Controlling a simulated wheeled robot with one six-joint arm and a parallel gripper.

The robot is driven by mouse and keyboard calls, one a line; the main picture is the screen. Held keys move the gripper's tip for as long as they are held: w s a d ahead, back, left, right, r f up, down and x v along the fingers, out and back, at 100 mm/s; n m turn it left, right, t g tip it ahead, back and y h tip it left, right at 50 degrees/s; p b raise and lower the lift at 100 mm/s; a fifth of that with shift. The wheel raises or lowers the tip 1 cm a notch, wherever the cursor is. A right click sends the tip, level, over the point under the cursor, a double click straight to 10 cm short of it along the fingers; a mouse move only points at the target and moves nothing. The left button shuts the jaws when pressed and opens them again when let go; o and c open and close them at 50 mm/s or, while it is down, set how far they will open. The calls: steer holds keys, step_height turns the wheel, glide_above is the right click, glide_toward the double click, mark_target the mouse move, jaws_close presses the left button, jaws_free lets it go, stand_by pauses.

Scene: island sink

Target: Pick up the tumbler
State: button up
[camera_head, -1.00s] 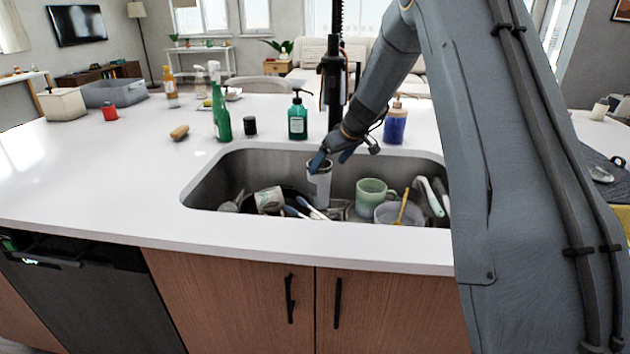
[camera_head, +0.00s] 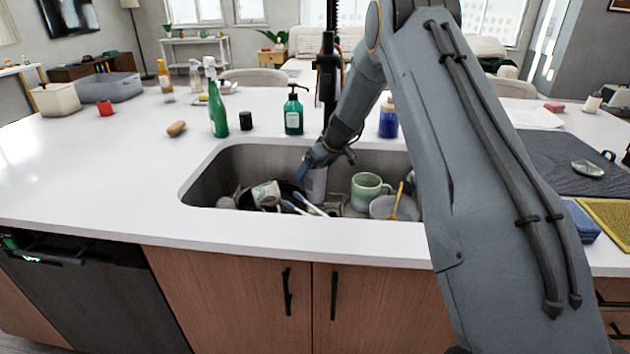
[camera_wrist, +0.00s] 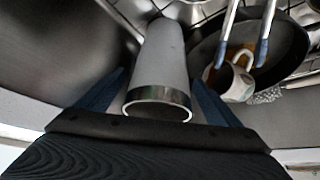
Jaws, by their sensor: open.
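The tumbler is a pale grey, tapered cup with a metallic rim band. It stands in the sink in the head view (camera_head: 315,186), its upper part partly hidden by my gripper (camera_head: 308,166). In the wrist view the tumbler (camera_wrist: 158,60) lies between the two blue fingers of my gripper (camera_wrist: 155,95), its rim towards the palm. A finger is on each side of it, with small gaps visible. My gripper is open and reaches down around the tumbler from its rim end.
The sink (camera_head: 230,160) also holds a green mug (camera_head: 367,190), a grey bowl (camera_head: 383,208), a dark pan (camera_wrist: 290,45) with a white cup (camera_wrist: 232,82), and blue-and-white utensils (camera_head: 300,205). Bottles, including a green soap pump (camera_head: 293,115), stand behind the sink. The left counter is largely clear.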

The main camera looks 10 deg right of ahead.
steer(key=c, duration=1.5)
steer(key=shift+r, duration=0.2)
